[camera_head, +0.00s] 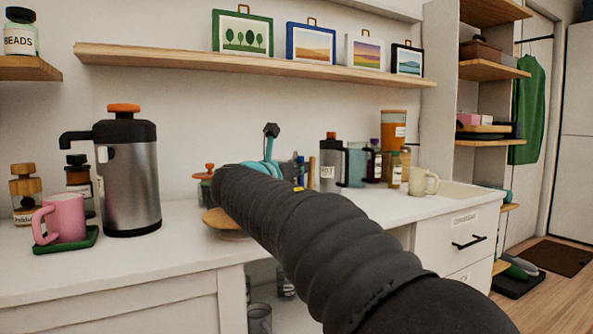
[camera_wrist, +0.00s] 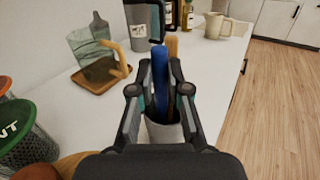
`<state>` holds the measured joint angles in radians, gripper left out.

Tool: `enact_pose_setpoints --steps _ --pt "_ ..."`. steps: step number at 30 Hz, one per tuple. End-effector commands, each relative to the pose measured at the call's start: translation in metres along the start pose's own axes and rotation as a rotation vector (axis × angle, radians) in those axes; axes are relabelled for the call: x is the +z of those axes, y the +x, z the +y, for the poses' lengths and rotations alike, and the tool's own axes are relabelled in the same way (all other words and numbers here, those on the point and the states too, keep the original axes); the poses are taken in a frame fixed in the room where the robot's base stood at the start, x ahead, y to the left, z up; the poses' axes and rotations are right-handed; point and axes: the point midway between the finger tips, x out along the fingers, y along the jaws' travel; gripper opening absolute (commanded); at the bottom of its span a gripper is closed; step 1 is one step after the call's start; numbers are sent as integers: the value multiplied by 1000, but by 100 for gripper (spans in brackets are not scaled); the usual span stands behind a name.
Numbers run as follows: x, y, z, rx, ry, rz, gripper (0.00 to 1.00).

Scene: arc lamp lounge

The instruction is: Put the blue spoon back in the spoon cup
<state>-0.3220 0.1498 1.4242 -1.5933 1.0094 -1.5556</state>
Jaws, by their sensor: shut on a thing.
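The blue spoon (camera_wrist: 160,78) stands roughly upright between the fingers of my gripper (camera_wrist: 160,68) in the wrist view. My gripper is shut on it. The pale spoon cup (camera_wrist: 164,134) is just below and between the fingers, with a wooden handle (camera_wrist: 172,47) showing beside the blue spoon. The blue spoon's lower end is over or inside the cup's mouth; I cannot tell which. In the head view my dark arm hides the gripper and most of the cup area; a small bit of blue (camera_head: 300,168) shows past it.
A glass container (camera_wrist: 94,46) and a wooden tray-like piece (camera_wrist: 100,76) stand left of the gripper. A green-lidded jar (camera_wrist: 22,125) is near left. A cream mug (camera_head: 422,181) stands farther right. A large steel dispenser (camera_head: 130,175) and pink mug (camera_head: 62,216) stand left.

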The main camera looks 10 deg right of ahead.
Motion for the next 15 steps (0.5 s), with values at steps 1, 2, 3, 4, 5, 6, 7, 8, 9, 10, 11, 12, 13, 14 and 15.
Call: enact_pose_setpoints --steps 1,2,3,4,5,6,7,8,9,10,11,12,13,14,15 --pt "-2 0 0 0 -1 0 0" --pt "-3 0 0 0 -1 0 0" --pt "-3 0 0 0 -1 0 18" --pt "-3 0 0 0 -1 0 26" --pt "-3 0 0 0 -1 0 33" --pt "-2 0 0 -1 -1 0 41" --pt "-3 0 0 -1 -1 0 41" --pt "-2 0 0 -1 -1 0 41" --pt "-2 0 0 -1 -1 0 41" --pt "-2 0 0 -1 -1 0 41" --pt "-2 0 0 -1 -1 0 41" --pt "-2 0 0 -1 -1 0 41" --pt "-2 0 0 -1 -1 0 41" --pt "-2 0 0 0 0 0 41" --pt "-1 0 0 -1 0 0 41"
